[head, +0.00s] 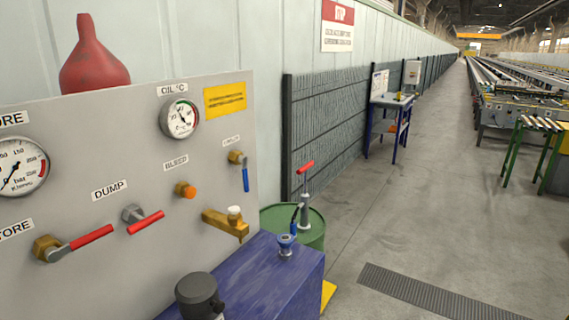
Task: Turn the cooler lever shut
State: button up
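A grey panel (120,110) fills the left of the head view. At its right edge is a valve with a blue lever (246,179), which hangs straight down from a brass body (236,157). A small label (231,142) above it is too small to read, so I cannot confirm that this is the cooler lever. The other labelled levers are red: the DUMP lever (146,222) slants up to the right, and a lower-left lever (92,237) also slants up to the right, by a partly cut-off label ending in "TORE". My gripper is not in view.
An orange knob (189,190) under BLEED and a brass tap (226,222) sit left of the blue lever. A blue tank (265,275) juts out below. A green drum (310,228) with a red-handled pump stands behind. Clear floor (430,220) lies to the right.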

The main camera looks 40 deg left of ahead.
aim_at(243, 159)
jog(key=i, duration=0.65)
jog(key=u, duration=2.9)
